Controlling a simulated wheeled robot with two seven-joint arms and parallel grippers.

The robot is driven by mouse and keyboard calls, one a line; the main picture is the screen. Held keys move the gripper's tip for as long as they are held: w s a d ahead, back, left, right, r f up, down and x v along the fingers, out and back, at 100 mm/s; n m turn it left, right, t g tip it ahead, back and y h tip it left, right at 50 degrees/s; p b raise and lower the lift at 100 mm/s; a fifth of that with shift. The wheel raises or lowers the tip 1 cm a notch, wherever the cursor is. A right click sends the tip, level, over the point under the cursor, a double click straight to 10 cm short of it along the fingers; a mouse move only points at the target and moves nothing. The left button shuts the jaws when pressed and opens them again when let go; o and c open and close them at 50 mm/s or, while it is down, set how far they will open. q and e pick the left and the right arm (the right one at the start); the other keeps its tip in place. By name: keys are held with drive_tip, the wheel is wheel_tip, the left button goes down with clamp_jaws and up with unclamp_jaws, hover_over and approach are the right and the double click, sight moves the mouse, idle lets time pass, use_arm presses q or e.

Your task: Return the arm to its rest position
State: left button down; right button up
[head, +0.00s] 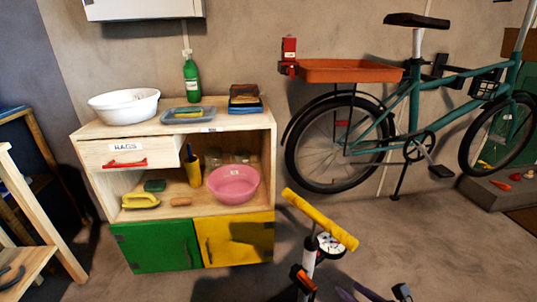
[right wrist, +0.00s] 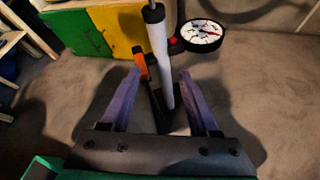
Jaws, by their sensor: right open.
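My right gripper (head: 360,292) is at the bottom edge of the head view, mostly cut off. In the right wrist view its two purple fingers (right wrist: 160,78) are spread apart with nothing held between them. A floor pump with a yellow handle (head: 320,220) stands upright just beyond the gripper. In the right wrist view the pump's white barrel (right wrist: 158,50) appears between the fingertips, and I see no contact. My left gripper is not in view.
The pump's round gauge (right wrist: 201,35) is close to the right finger. A wooden cabinet (head: 225,122) with a drawer labelled RAGS holds a pink bowl (head: 233,185) and a white basin (head: 124,106). A teal bicycle (head: 400,100) stands at the right. Floor between them is clear.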

drive_tip(key=s+d+f+m+g+h, duration=0.1)
drive_tip(key=s+d+m+h, duration=0.2)
drive_tip(key=m, duration=0.8)
drive_tip(key=d+f+m+g+h, duration=0.2)
drive_tip(key=d+m+h, duration=0.15)
drive_tip(key=m, duration=0.75)
drive_tip(key=s+a+f+m+g+y+p, duration=0.3)
drive_tip(key=s+a+f+m+g+p, duration=0.4)
drive_tip(key=s+a+m+p, duration=0.45)
use_arm(q)
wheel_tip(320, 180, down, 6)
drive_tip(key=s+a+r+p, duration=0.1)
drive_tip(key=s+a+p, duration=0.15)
drive_tip(key=p, duration=0.35)
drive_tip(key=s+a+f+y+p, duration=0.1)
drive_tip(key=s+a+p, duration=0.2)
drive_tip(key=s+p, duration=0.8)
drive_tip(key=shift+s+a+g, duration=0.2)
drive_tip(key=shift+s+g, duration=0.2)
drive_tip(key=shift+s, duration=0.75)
use_arm(e)
drive_tip(key=s+d+f, duration=0.1)
drive_tip(key=s+d, duration=0.2)
drive_tip(key=s, duration=0.5)
drive_tip(key=s+d+f+m+h, duration=0.1)
drive_tip(key=s+d, duration=0.2)
drive_tip(key=s, duration=0.5)
drive_tip(key=shift+s+d+g, duration=0.15)
drive_tip(key=shift+d+g, duration=0.25)
